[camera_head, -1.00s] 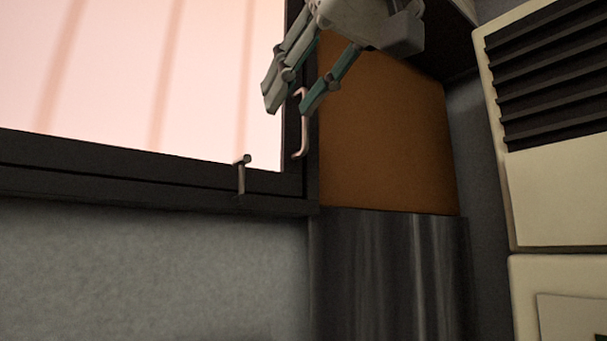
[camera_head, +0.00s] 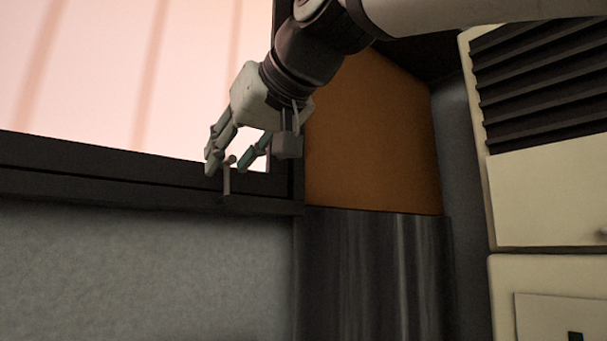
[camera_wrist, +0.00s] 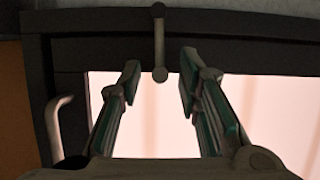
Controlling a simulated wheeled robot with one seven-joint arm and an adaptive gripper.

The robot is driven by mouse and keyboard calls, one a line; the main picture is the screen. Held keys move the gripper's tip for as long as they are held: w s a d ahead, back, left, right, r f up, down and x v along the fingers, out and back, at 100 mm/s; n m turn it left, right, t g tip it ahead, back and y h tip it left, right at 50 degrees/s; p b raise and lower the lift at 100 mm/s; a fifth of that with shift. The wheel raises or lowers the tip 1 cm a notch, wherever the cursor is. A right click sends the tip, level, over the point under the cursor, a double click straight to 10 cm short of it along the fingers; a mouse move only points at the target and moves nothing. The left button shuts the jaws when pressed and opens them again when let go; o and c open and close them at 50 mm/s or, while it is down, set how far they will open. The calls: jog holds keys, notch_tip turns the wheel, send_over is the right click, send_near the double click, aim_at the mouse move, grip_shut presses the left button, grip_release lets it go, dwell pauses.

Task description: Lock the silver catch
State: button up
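The silver catch (camera_head: 227,177) is a small metal lever on the lower dark frame of the window. It stands upright in the head view, its knob end at the top. In the wrist view the catch (camera_wrist: 159,42) lies between my two fingers, with clear gaps on both sides. My gripper (camera_head: 229,167) is open, its fingertips close around the catch in the head view. In the wrist view my gripper (camera_wrist: 160,80) holds nothing. A curved metal handle (camera_wrist: 55,125) shows on the side frame in the wrist view; my gripper mostly hides it in the head view.
The dark window frame (camera_head: 100,180) borders a bright pane (camera_head: 90,70). An orange-brown panel (camera_head: 370,140) stands to the right, above a dark shiny surface (camera_head: 370,270). A cream unit with dark louvres (camera_head: 545,190) is at the far right. Grey wall lies below the frame.

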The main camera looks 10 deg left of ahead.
jog(key=shift+w+a+f, duration=0.1)
jog(key=shift+a, duration=0.05)
grip_shut()
jog(key=shift+w+d+m+g+y+b, duration=0.35)
jog(key=shift+w+d+m+g+y, duration=0.2)
jog(key=shift+m, duration=0.35)
jog(key=shift+a, duration=0.1)
